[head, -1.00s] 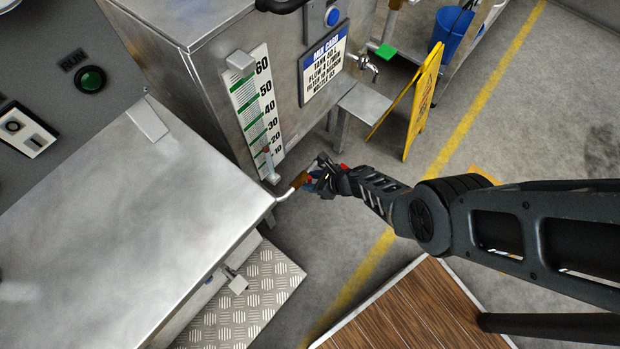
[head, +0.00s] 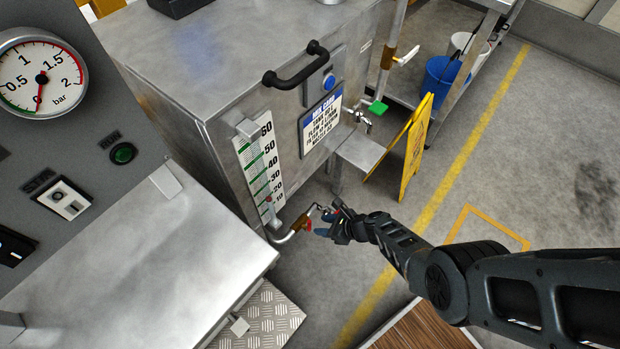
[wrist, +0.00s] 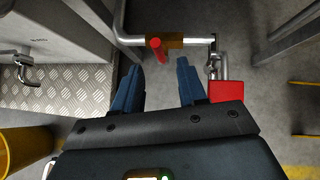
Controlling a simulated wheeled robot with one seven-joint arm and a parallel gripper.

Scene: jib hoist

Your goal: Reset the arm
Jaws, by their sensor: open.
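My arm reaches in from the right of the head view. My gripper (head: 318,222) is beside a low pipe with a brass valve body (head: 302,222) at the foot of the steel tank (head: 205,75). In the wrist view my gripper (wrist: 160,82) has its two blue fingers well apart with nothing between them. The brass valve (wrist: 172,41) and its red handle (wrist: 157,49) lie just beyond the fingertips, apart from them. A red block (wrist: 226,91) is right of the fingers.
A yellow floor sign (head: 408,150) stands beyond the arm, near a tap (head: 360,117) and a small steel shelf (head: 361,150). A control panel with a gauge (head: 41,76) is at left. Open grey floor (head: 530,140) lies to the right.

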